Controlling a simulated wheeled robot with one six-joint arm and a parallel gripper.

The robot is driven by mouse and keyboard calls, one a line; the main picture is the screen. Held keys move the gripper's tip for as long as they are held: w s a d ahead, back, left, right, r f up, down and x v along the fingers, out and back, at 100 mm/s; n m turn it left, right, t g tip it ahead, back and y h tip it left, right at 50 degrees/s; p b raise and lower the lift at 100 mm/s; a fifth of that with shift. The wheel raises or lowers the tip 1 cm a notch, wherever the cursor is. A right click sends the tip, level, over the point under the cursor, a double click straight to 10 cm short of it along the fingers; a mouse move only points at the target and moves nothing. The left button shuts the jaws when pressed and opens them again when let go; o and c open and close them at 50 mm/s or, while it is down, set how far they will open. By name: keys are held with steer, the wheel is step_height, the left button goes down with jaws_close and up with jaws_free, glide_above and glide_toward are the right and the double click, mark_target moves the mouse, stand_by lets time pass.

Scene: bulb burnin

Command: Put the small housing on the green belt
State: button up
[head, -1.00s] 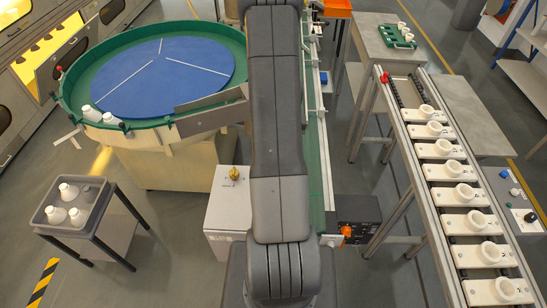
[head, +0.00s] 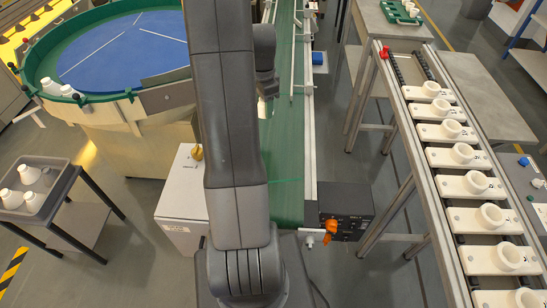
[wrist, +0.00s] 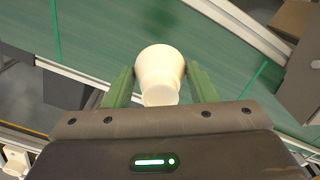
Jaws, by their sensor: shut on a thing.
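In the wrist view a small white housing (wrist: 160,72), with a rounded wide end and a narrower neck, sits between the green fingers of my gripper (wrist: 161,84). The gripper is shut on it. Behind the housing the green belt (wrist: 100,35) fills much of the wrist view; I cannot tell how large the gap to it is. In the head view the belt (head: 283,150) runs away from me just right of my arm. My wrist shows over it, but the fingers and the held housing are hidden there.
A round feeder with a blue disc (head: 120,45) stands left of the belt. A grey tray (head: 60,175) with several white housings is at far left. A rail line (head: 440,158) with white sockets is at right. A control box (head: 345,205) stands at the belt's near end.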

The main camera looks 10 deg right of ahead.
mark_target(274, 137)
steer(key=d+f+m+b, duration=0.1)
steer(key=f, duration=0.2)
steer(key=d+f+m+b, duration=0.1)
steer(key=f, duration=0.3)
steer(key=s+d+f+m+b, duration=0.1)
steer(key=f+m, duration=0.1)
steer(key=f, duration=0.1)
steer(key=shift+f, duration=0.25)
steer(key=shift+f, duration=0.1)
steer(key=o, duration=0.9)
steer(key=shift+f, duration=0.1)
steer(key=shift+o, duration=0.2)
step_height(274, 137, up, 12)
steer(key=shift+r, duration=0.2)
